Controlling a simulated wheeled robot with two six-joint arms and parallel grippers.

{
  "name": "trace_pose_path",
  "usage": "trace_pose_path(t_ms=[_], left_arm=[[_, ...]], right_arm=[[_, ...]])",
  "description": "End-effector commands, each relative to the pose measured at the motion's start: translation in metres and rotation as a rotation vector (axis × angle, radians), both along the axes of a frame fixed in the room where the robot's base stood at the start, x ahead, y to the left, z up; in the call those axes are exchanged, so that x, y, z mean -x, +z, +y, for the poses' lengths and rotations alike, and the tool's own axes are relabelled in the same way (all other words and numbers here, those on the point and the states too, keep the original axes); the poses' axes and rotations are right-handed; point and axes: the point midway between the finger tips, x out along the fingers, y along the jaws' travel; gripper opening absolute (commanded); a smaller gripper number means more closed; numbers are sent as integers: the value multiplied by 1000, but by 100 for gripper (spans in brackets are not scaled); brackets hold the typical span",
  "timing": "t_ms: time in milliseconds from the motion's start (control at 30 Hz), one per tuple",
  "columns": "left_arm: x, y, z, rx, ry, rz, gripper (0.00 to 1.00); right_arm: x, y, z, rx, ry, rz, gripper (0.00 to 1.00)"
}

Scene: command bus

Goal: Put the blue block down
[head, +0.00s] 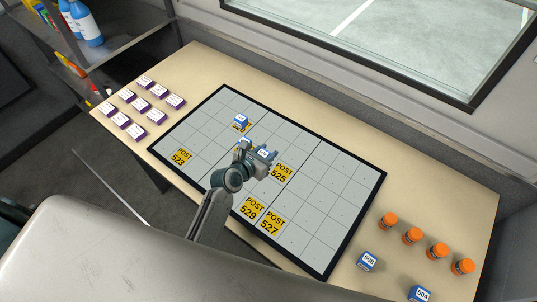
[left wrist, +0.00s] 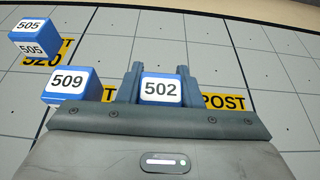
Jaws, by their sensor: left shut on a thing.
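My left gripper (head: 262,154) is over the middle of the gridded grey board (head: 330,205). In the left wrist view its fingers (left wrist: 160,84) are shut on a blue block with a white 502 label (left wrist: 160,90). Whether that block touches the board, I cannot tell. Blue block 509 (left wrist: 70,84) stands just left of the gripper, and blue block 505 (left wrist: 34,40) stands farther left on a yellow label. Block 505 (head: 240,121) also shows in the head view. The POST 525 label (head: 283,172) lies right of the gripper. My right gripper is not in view.
Two more blue blocks, 506 (head: 367,261) and 504 (head: 419,294), sit on the beige table (head: 455,190) at the right. Several orange-capped bottles (head: 412,235) stand near them. Several purple-edged cards (head: 142,107) lie at the left. The board's right part is clear.

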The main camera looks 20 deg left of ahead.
Motion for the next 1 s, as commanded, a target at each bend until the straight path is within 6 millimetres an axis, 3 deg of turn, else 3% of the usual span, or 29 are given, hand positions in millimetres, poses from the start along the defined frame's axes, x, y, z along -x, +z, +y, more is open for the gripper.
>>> trace_pose_path(t_ms=[100,267,300,400,733,1000], left_arm=[[0,1,0,0,0,0,6],[0,-3,0,0,0,1,6],[0,-2,0,0,0,0,40],[0,-2,0,0,0,0,54],[0,3,0,-1,0,-1,54],[43,18,16,-3,-1,0,54]], right_arm=[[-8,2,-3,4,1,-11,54],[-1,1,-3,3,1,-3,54],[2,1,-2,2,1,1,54],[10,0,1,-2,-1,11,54],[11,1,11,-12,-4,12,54],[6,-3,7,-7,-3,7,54]])
